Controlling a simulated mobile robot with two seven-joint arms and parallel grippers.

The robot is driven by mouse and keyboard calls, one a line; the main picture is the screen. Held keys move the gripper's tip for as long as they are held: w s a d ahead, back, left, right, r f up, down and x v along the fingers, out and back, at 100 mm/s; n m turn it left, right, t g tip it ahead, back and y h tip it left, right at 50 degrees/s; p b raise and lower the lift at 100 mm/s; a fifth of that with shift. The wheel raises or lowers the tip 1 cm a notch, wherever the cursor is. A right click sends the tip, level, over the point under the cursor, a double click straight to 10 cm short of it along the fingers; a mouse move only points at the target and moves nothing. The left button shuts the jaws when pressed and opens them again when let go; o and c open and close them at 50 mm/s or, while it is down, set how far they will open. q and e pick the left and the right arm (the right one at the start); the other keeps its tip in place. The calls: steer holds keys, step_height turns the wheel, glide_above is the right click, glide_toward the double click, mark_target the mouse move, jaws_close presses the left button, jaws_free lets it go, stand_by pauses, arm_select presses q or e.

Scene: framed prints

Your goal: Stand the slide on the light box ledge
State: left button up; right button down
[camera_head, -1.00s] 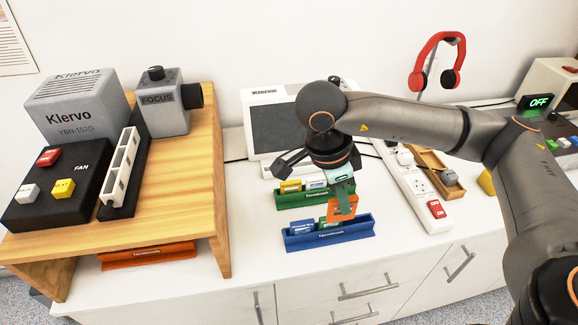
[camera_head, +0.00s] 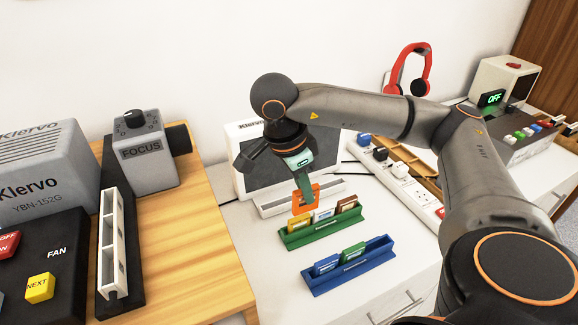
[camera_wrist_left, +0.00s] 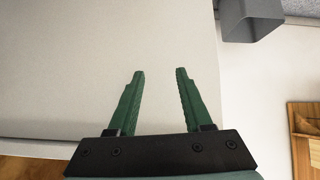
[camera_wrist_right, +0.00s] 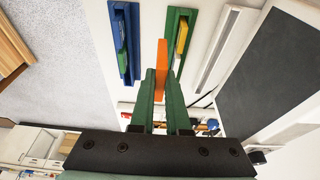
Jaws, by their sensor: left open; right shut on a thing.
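My right gripper (camera_head: 304,186) is shut on an orange slide (camera_head: 306,202) and points down with it. The slide hangs just in front of the pale ledge (camera_head: 274,208) of the light box (camera_head: 250,187), near the back of the green rack; I cannot tell the exact gap. In the right wrist view the orange slide (camera_wrist_right: 162,60) sits between the fingers (camera_wrist_right: 160,78), with the ledge (camera_wrist_right: 217,48) and dark panel (camera_wrist_right: 275,70) to the right. My left gripper (camera_wrist_left: 158,74) is open and empty, in its wrist view only.
The green rack (camera_head: 325,233) holds several slides. The blue rack (camera_head: 348,274) in front holds a blue and a green slide. A power strip (camera_head: 420,200) lies to the right. The wooden stand (camera_head: 195,230) with the projector (camera_head: 45,165) is at left.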

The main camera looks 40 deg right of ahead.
steer(key=w+d+f+b, duration=0.1)
steer(key=w+f, duration=0.2)
steer(key=w, duration=0.1)
steer(key=w+d+f+b, duration=0.1)
steer(key=w+d+f, duration=0.1)
steer(key=w, duration=0.2)
steer(key=w+d+f+b, duration=0.1)
steer(key=w+f, duration=0.2)
steer(key=shift+w+d+f, duration=0.2)
steer(key=shift+w+f, duration=0.15)
steer(key=shift+w, duration=0.05)
steer(key=shift+w+d+f, duration=0.15)
steer(key=shift+w+f, duration=0.35)
steer(key=shift+f, duration=0.1)
step_height(320, 180, down, 3)
steer(key=shift+w+f, duration=0.1)
arm_select(q)
steer(key=shift+w+d+f+h, duration=0.25)
steer(key=shift+d+f+h, duration=0.05)
steer(key=shift+d+f, duration=0.65)
arm_select(e)
steer(key=shift+f, duration=0.1)
steer(key=c, duration=0.9)
jaws_free()
arm_select(q)
steer(key=shift+s+a+f, duration=0.1)
steer(key=shift+s+f, duration=0.05)
steer(key=shift+s, duration=0.1)
